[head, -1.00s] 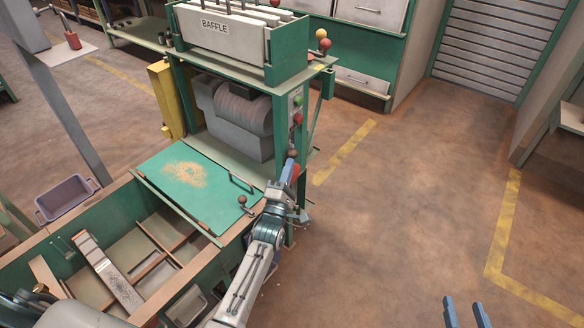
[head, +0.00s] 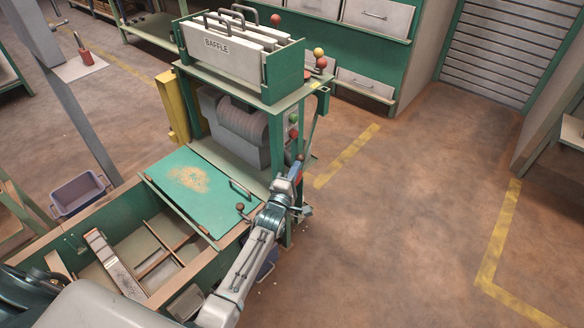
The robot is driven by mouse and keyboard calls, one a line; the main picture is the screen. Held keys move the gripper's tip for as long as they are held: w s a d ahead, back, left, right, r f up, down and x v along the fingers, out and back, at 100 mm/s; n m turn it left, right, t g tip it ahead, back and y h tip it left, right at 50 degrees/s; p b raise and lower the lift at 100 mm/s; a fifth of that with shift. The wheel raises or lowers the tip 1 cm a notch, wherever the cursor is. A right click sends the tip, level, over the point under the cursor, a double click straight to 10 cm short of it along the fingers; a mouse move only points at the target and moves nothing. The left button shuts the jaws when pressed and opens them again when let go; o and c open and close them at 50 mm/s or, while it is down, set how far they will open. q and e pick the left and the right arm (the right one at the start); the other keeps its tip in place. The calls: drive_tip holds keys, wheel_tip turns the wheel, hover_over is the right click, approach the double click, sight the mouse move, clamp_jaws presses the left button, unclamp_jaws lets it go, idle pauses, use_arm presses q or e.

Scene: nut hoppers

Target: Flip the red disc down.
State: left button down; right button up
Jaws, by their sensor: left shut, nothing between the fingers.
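A small red piece (head: 299,173), which may be the red disc, shows at the front right post of the green machine. My left gripper (head: 293,172) is right in front of it, with blue fingers shut and empty. The fingers partly cover the red piece, so its shape and tilt are hard to tell. I cannot tell whether they touch it. My right gripper is out of view.
The green machine (head: 285,97) carries BAFFLE plates (head: 216,43) on top. Red and green buttons sit on its post above my gripper. A green lid (head: 192,205) with a handle lies to the left. The floor (head: 400,220) to the right is clear.

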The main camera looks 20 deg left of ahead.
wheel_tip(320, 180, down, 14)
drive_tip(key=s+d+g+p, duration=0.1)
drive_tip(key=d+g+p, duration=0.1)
drive_tip(key=p, duration=0.3)
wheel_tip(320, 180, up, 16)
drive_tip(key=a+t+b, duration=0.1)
drive_tip(key=b, duration=0.5)
use_arm(q)
drive_tip(key=w+d+f+m+g+y+b, duration=0.1)
drive_tip(key=w+d+f+g+b, duration=0.1)
drive_tip(key=w+f+g, duration=0.4)
drive_tip(key=w+d+f+m+g+b, duration=0.2)
drive_tip(key=w+f+g+b, duration=0.3)
drive_tip(key=w+f, duration=0.3)
drive_tip(key=shift+d+f+g+y, duration=0.2)
drive_tip(key=shift+d+g+y, duration=0.2)
drive_tip(key=shift+d+g, duration=0.35)
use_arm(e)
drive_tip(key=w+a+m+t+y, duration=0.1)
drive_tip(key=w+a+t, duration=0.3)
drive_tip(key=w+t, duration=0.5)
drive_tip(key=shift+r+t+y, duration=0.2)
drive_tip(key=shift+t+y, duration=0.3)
use_arm(q)
drive_tip(key=shift+a+f, duration=0.1)
